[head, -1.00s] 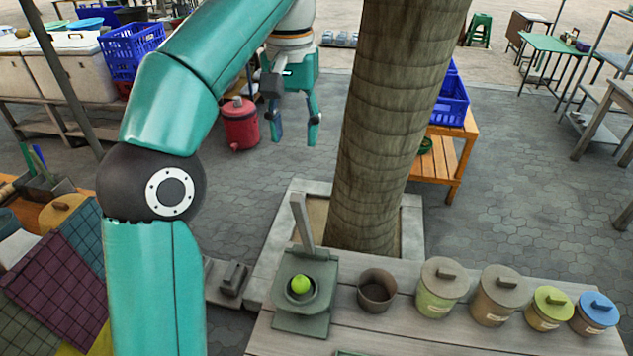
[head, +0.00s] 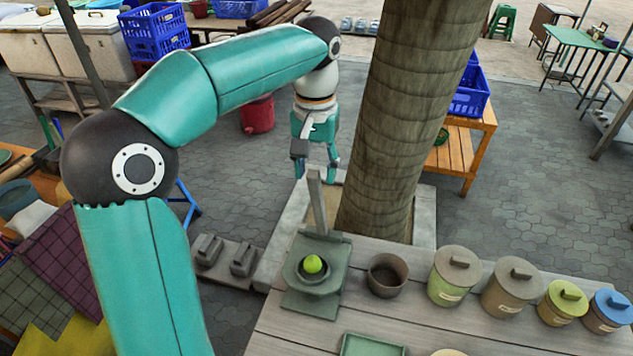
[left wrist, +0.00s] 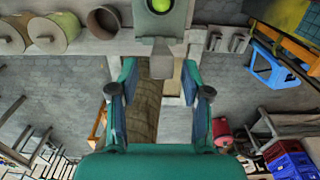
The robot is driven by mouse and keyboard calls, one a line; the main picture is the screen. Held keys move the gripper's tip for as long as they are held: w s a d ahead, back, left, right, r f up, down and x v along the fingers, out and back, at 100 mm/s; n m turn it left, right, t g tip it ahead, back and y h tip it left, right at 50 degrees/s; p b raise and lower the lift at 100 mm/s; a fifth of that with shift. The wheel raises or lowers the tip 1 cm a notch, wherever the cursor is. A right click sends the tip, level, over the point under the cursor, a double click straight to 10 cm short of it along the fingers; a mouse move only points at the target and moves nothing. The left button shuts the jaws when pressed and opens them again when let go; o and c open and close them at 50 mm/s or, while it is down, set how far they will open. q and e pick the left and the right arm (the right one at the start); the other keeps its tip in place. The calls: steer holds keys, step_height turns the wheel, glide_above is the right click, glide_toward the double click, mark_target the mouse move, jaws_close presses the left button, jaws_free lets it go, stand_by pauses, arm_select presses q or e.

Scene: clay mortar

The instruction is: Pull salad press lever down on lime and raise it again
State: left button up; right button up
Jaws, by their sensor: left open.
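The green salad press (head: 318,299) stands on the grey plank table, with a bright green lime (head: 313,264) in its round cup. Its grey lever (head: 318,203) stands nearly upright at the back of the press. My left gripper (head: 316,168) is open and empty, pointing down behind the lever's top in the head view. In the left wrist view the two fingers of my left gripper (left wrist: 160,88) are spread wide, and the lever (left wrist: 162,58) shows between and ahead of them. The lime (left wrist: 160,5) is at the top edge there. My right gripper is not in view.
A brown bowl (head: 386,275) stands right of the press, then several lidded canisters, such as the green one (head: 453,278). A thick tree trunk (head: 400,130) rises just right of my gripper, behind the table. A green tray (head: 373,346) lies at the front.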

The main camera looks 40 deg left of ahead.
arm_select(q)
steer(key=shift+f, duration=1.55)
jaws_close()
